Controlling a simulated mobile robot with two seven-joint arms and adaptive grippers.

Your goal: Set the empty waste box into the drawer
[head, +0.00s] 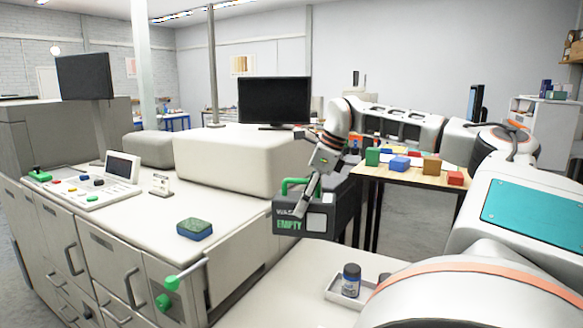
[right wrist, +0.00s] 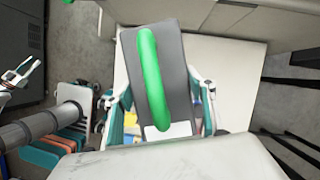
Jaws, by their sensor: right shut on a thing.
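The waste box (head: 318,222) is dark grey with a green handle and a label reading "WASTE" and "EMPTY". My right gripper (head: 307,194) is shut on it and holds it level in the air, beyond the counter's right edge. In the right wrist view the box (right wrist: 180,75) lies between the two fingers, its green handle (right wrist: 151,75) facing the camera. The box's inside is hidden. The long cabinet has drawer fronts (head: 108,265) with bar handles at left; I cannot make out an open drawer. A gripper-like part, probably my left gripper (right wrist: 20,78), shows small at the wrist view's left edge.
A green-and-blue sponge-like block (head: 194,229) and a control panel (head: 85,186) are on the counter. A green-ended lever (head: 185,275) sticks out from the cabinet's front. A tray (head: 336,293) with a dark bottle (head: 351,280) stands on the near white surface. Coloured blocks (head: 398,163) are on a wooden table behind.

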